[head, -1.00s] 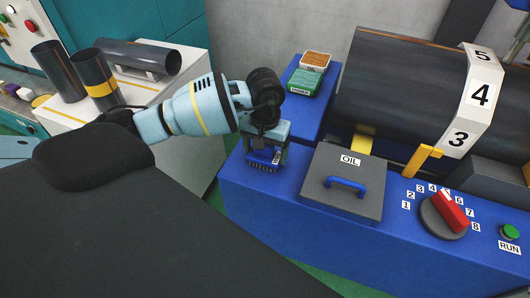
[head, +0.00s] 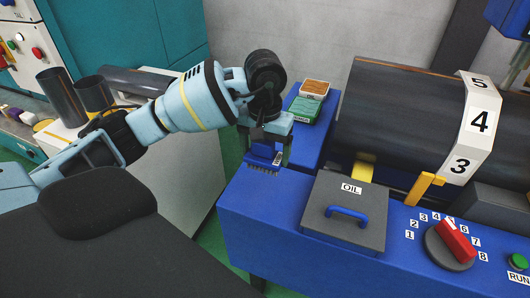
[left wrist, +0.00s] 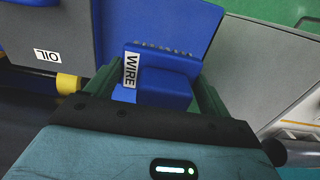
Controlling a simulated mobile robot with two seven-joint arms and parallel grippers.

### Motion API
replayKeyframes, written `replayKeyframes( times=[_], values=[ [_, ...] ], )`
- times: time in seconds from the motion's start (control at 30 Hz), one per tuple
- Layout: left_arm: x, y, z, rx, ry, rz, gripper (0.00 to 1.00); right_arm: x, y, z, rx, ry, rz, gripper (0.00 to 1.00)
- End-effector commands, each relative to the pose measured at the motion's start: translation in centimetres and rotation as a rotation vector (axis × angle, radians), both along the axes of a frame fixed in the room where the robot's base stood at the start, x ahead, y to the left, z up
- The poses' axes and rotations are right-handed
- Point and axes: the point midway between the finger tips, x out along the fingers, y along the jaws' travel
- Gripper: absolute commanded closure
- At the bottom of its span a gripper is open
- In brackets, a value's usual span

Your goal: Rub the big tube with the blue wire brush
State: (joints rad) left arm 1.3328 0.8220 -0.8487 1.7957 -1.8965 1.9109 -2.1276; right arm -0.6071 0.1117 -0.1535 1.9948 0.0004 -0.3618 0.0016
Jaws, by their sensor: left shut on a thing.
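The big tube (head: 400,115) is a large dark cylinder lying across the blue machine at the right of the head view, with a white numbered band at its right. My left gripper (head: 268,132) is shut on the blue wire brush (head: 262,160), left of the tube and apart from it. The brush's bristles point down, and it appears raised above the blue bench's left end. In the left wrist view the brush (left wrist: 170,85) sits between the fingers with its WIRE label showing. My right gripper is out of view.
A grey OIL lid (head: 345,225) with a blue handle lies in front of the tube. A yellow bracket (head: 424,190), red dial (head: 455,240) and green RUN button (head: 518,261) are to its right. Smaller tubes (head: 60,95) stand at far left.

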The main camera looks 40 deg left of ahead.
Motion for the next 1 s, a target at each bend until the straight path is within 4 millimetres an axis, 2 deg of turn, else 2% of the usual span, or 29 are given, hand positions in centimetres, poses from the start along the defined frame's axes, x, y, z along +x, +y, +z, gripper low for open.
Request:
replayKeyframes(
  times=[0.03,0.17,0.27,0.37,0.6,0.73,0.83,1.0],
  values=[
    [0.0,0.0,0.0,0.0,-0.001,0.0,0.2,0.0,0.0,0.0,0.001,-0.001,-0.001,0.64],
    [0.0,0.0,0.0,0.0,-0.001,0.0,0.37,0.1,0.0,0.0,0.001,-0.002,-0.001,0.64],
    [-0.2,-0.2,-0.1,0.001,-0.002,-0.007,0.37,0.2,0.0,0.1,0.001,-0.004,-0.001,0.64],
    [-1.3,-1.4,-0.5,0.007,-0.004,-0.039,0.37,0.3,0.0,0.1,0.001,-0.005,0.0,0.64],
    [-6.9,-5.9,-2.4,0.011,-0.009,-0.167,0.37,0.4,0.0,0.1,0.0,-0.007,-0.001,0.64],
    [-9.4,-7.5,-3.0,0.004,-0.005,-0.216,0.37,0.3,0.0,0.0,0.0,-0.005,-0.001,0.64],
    [-10.5,-8.0,-3.2,0.001,-0.001,-0.233,0.37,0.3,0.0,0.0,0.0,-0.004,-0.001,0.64],
    [-10.7,-8.1,-3.3,0.0,0.0,-0.237,0.37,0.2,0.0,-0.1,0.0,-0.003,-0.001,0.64]
  ],
)
